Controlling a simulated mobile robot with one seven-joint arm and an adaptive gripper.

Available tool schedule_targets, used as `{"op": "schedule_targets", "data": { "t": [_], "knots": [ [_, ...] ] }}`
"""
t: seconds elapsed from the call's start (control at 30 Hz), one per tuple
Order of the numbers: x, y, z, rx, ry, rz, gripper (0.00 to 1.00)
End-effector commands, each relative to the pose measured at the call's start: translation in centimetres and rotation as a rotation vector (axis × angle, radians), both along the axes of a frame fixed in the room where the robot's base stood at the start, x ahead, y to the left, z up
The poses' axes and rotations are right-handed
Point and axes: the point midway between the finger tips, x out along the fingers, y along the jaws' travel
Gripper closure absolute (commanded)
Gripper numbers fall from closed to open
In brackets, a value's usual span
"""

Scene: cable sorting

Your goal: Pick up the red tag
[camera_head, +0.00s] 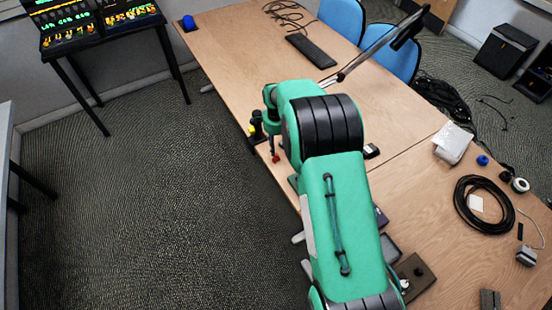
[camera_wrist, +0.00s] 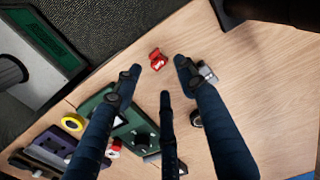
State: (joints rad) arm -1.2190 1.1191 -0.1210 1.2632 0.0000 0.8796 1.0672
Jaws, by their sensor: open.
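The red tag (camera_wrist: 158,60) is a small red piece lying on the wooden table (camera_wrist: 250,90), near its edge. In the wrist view it shows between and just beyond the fingertips of my gripper (camera_wrist: 155,68). The dark fingers are spread, with nothing held. In the head view a small red spot, likely the tag (camera_head: 276,159), shows at the table's left edge, just below my gripper (camera_head: 271,146), which my arm partly hides. I cannot tell how high the fingertips are above the tag.
A small silver-and-black item (camera_wrist: 207,73) is beside the right finger. A coiled black cable (camera_head: 484,204) lies at the right.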

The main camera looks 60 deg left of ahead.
Motion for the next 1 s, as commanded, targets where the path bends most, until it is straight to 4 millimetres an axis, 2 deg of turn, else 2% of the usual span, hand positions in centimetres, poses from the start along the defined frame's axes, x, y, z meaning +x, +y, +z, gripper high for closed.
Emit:
{"op": "schedule_targets", "data": {
  "t": [0.43,0.83,1.0],
  "knots": [
    [0.0,-0.1,-0.5,-0.001,0.001,0.000,0.59],
    [-0.1,-0.3,-4.3,-0.001,0.001,0.000,0.59],
    [-0.1,-0.3,-5.3,-0.001,0.000,0.000,0.59]
  ]
}}
